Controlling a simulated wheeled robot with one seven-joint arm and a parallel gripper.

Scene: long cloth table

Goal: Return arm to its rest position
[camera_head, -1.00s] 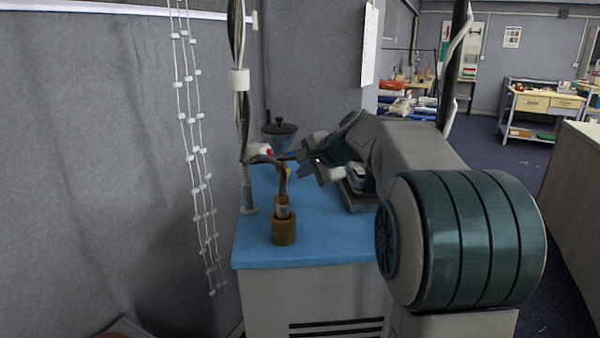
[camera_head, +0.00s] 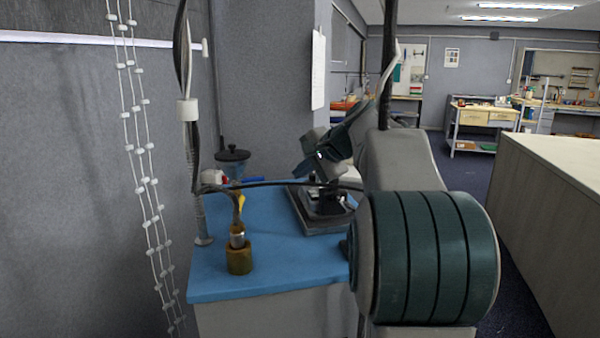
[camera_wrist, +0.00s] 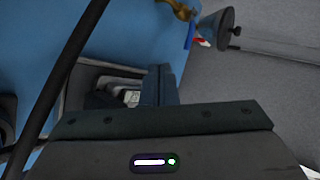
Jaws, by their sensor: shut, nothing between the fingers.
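My gripper (camera_head: 306,168) is in the head view, raised above the blue tabletop (camera_head: 275,270) and over a dark boxy device (camera_head: 325,218). It is shut and empty. In the wrist view the closed dark fingers (camera_wrist: 160,82) stick up in the middle, with the device (camera_wrist: 100,90) behind them. My arm covers the right part of the blue top in the head view.
A brass cup (camera_head: 240,262) with a tool upright in it stands near the front edge. A dark lidded vessel (camera_head: 232,163) stands at the back. A black cable (camera_head: 285,183) crosses near my gripper. Hanging cords and a grey wall are left; a pale cabinet (camera_head: 555,190) stands right.

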